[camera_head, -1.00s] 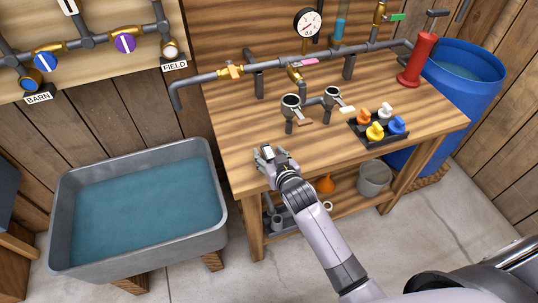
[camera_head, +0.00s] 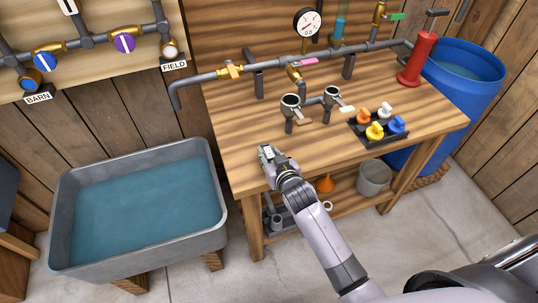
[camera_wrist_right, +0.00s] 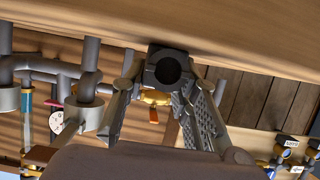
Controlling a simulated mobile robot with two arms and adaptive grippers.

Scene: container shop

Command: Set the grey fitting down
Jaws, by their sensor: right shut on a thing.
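My right gripper (camera_head: 268,154) is over the front left part of the wooden bench (camera_head: 235,147). It is shut on the grey fitting, a dark piece with a round opening, which shows between the fingertips in the right wrist view (camera_wrist_right: 151,72). There the fitting is close to the bench top (camera_wrist_right: 230,30); I cannot tell whether it touches. In the head view my gripper mostly hides it. My left gripper is not in view.
Two upright pipe cups (camera_head: 290,101) stand behind my right gripper. A dark tray (camera_head: 372,139) with several coloured knobs is to the right. A water trough (camera_head: 222,236) stands left of the bench. The bench top around my gripper is clear.

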